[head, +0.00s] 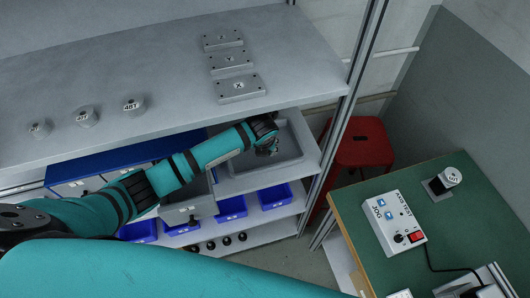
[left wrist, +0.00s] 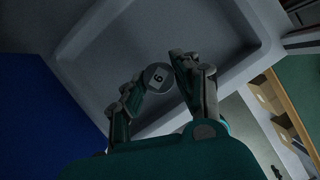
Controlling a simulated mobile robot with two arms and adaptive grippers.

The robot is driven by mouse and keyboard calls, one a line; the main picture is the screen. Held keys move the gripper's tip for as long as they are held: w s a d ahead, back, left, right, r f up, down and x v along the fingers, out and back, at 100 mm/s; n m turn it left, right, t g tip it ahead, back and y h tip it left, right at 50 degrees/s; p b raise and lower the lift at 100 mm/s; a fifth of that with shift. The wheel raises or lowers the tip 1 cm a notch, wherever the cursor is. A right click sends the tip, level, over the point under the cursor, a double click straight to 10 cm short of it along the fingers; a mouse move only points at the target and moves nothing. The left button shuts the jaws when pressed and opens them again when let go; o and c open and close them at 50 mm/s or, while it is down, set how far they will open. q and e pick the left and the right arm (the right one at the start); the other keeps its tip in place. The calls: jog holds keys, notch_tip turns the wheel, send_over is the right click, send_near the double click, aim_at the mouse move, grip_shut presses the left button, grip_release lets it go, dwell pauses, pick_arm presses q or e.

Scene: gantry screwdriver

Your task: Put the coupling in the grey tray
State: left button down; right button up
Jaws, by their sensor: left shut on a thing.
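In the left wrist view, my left gripper (left wrist: 160,74) is shut on a small round grey coupling (left wrist: 158,78), whose pale label reads 6 or 9. The grey tray (left wrist: 115,45) lies behind it, and the coupling shows against the tray's bare floor. I cannot tell its exact height above the floor. In the head view, the left gripper (head: 266,150) is over the grey tray (head: 290,138) on the shelf under the worktop. The coupling is mostly hidden there by the gripper. My right gripper is not in view.
The worktop (head: 180,95) overhangs the tray's shelf and carries round parts (head: 134,104) and flat plates (head: 239,87). A blue box (head: 110,158) is left of the tray. Blue bins (head: 272,196) are below. A red stool (head: 365,143) and green table (head: 400,260) are right.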

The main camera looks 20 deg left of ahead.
pick_arm(q)
jog(key=shift+w+f, duration=0.25)
jog(key=shift+w, duration=0.2)
notch_tip(320, 180, down, 2)
jog(key=shift+s+f+b, duration=0.15)
jog(key=shift+b, duration=0.85)
jog(key=shift+f, duration=0.5)
jog(key=c, duration=1.3)
grip_release()
jog(key=shift+o, duration=1.6)
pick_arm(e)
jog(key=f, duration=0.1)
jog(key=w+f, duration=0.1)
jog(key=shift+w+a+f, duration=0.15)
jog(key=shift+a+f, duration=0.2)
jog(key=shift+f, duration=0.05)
